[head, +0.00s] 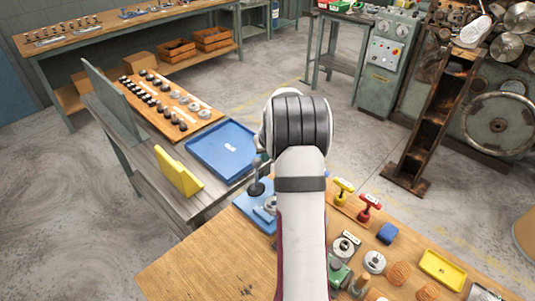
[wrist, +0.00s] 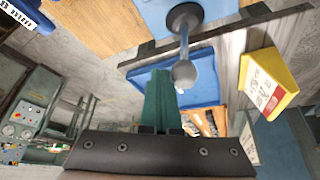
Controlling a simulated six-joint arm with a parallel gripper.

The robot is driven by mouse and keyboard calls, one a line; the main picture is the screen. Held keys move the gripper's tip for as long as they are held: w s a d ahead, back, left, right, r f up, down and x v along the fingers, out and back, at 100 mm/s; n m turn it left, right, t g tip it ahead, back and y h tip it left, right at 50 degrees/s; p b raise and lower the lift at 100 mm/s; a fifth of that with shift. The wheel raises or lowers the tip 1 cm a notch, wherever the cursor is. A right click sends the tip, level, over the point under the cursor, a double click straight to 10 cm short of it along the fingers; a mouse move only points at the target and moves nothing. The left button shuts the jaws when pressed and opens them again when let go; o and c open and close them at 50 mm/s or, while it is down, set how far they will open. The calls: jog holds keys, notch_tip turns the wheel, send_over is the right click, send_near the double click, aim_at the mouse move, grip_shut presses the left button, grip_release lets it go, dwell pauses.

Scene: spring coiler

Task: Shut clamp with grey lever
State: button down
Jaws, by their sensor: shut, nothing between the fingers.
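The grey lever (head: 256,172) stands upright, with a round knob on top and a dark round foot. It rises from a blue plate (head: 244,204) at the left of the wooden bench, just left of my arm. A pale metal part beside the foot is partly covered by my arm, so the clamp's jaw is hidden. In the wrist view the lever's knob (wrist: 186,74) shows close beyond my gripper (wrist: 160,76), slightly right of the fingertips. My green fingers are shut and empty. I cannot tell whether they touch the knob. My gripper is hidden behind my arm in the head view.
A yellow sign (head: 179,172) and a blue tray (head: 223,150) are on the grey table left of the lever. Yellow (head: 343,189) and red (head: 369,206) handled pieces, a blue block (head: 387,233) and a yellow tray (head: 442,270) are on the bench right of my arm. The bench's front left is mostly clear.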

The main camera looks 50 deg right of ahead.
aim_at(258, 162)
jog(key=shift+a, duration=1.6)
